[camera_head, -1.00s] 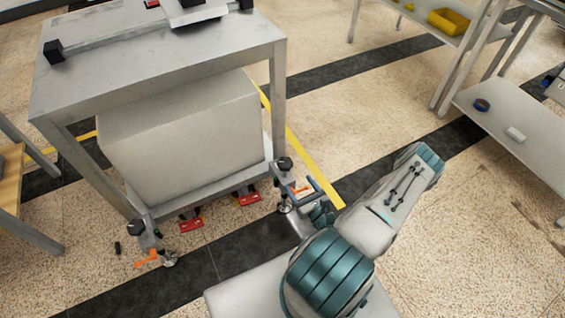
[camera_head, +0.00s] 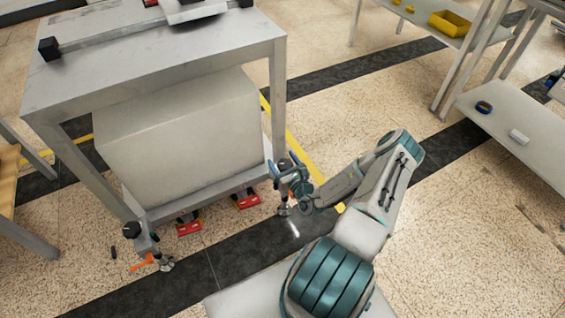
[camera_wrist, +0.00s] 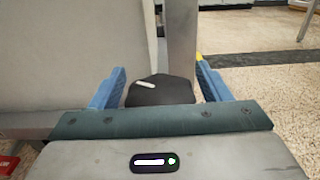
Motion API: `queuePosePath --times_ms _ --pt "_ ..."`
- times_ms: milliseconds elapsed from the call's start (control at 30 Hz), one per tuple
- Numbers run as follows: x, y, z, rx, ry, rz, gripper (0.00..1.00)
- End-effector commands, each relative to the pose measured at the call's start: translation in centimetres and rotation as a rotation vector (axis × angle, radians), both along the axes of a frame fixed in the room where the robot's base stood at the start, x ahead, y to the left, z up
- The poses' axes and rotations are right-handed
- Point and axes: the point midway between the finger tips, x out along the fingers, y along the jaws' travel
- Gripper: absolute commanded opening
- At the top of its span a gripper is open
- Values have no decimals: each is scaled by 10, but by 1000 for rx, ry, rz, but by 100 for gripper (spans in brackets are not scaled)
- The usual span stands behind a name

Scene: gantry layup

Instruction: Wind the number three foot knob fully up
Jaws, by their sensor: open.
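A black foot knob (camera_head: 284,163) sits on top of the near right foot of the grey table frame. In the wrist view the black knob (camera_wrist: 158,92), with a white mark on its top, is between my two blue fingers. My gripper (camera_wrist: 160,88) is open around it, with a finger on each side; I cannot tell if either touches. In the head view my gripper (camera_head: 289,174) is at that right foot and partly covers it. Another black knob (camera_head: 132,230) is on the near left foot. No number is readable on either.
A large grey block (camera_head: 185,130) fills the space under the tabletop (camera_head: 160,60). Red brackets (camera_head: 247,201) lie on the floor between the feet. An orange lever (camera_head: 142,263) is by the left foot. Shelving (camera_head: 515,120) stands at right, with open floor before it.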

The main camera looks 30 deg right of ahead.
Motion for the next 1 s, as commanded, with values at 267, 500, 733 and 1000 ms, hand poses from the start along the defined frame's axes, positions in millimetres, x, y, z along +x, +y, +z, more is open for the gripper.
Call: queuePosePath --times_ms 267,500,733,1000 --pt "0 0 0 0 0 0 54" --pt "0 0 0 0 0 1 26" --pt "-1 0 -1 -1 1 40 26" --pt "0 3 -2 -5 2 203 26"
